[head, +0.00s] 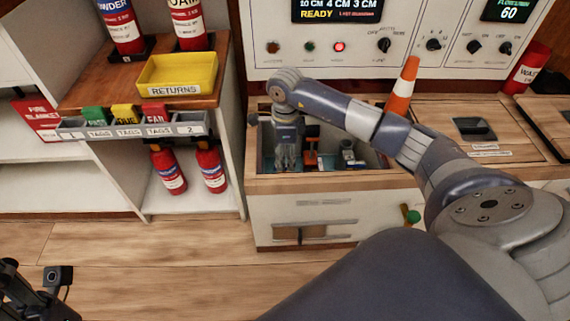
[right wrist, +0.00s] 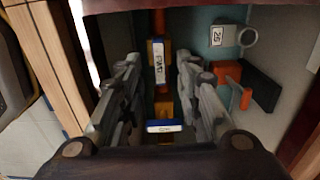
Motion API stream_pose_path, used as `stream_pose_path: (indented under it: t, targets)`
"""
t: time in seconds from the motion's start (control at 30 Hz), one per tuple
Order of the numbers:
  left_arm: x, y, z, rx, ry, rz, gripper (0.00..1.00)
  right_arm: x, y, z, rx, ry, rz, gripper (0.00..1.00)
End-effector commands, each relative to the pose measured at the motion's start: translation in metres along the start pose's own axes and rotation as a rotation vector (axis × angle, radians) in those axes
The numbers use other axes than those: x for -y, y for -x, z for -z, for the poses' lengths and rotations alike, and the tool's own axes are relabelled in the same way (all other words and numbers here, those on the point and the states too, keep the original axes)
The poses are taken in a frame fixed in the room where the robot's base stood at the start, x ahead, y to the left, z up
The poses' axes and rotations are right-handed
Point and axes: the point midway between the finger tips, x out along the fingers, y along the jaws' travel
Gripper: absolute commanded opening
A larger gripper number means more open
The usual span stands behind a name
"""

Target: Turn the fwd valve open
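My right gripper (head: 288,158) reaches down into the open recess (head: 262,178) in the wooden counter. In the right wrist view its two fingers (right wrist: 160,80) are apart. Between and below them lies the fwd valve, with a white "FWD" label (right wrist: 160,66) and orange and blue parts. A second blue-edged label (right wrist: 164,126), seemingly reading "Open", sits nearer the palm. I cannot tell whether the fingers touch the valve. In the head view the gripper hides it. Part of my left gripper (head: 38,296) shows at the lower left; its fingers are unclear.
Right of the gripper in the recess are an orange part (right wrist: 232,70) and a round grey piece with a "25" tag (right wrist: 217,36). The recess walls are close. A yellow returns tray (head: 178,72) is at left.

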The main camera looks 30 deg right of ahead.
Motion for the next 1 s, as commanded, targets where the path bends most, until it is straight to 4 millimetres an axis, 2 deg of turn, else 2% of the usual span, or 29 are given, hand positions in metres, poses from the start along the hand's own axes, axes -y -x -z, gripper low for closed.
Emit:
stream_pose_path:
  t: [0.03,0.2,0.53,0.7,1.0]
  targets:
    - [0.0,0.005,-0.001,0.0,0.0,0.0,0.4,-0.001,-0.011,0.0,-0.001,0.0,-0.003,0.32]
    - [0.0,0.008,-0.002,-0.003,-0.001,-0.002,0.4,0.0,-0.024,0.0,0.001,0.001,0.0,0.32]
    - [0.0,0.008,-0.002,-0.003,0.0,-0.002,0.4,0.0,-0.026,0.0,0.001,0.0,0.0,0.32]
    - [0.0,0.008,-0.002,-0.002,0.0,-0.002,0.4,0.0,-0.026,0.0,0.0,0.001,0.0,0.0]
    - [0.0,0.007,-0.002,-0.003,0.0,-0.002,0.4,0.0,-0.025,0.0,0.0,-0.007,0.0,0.0]
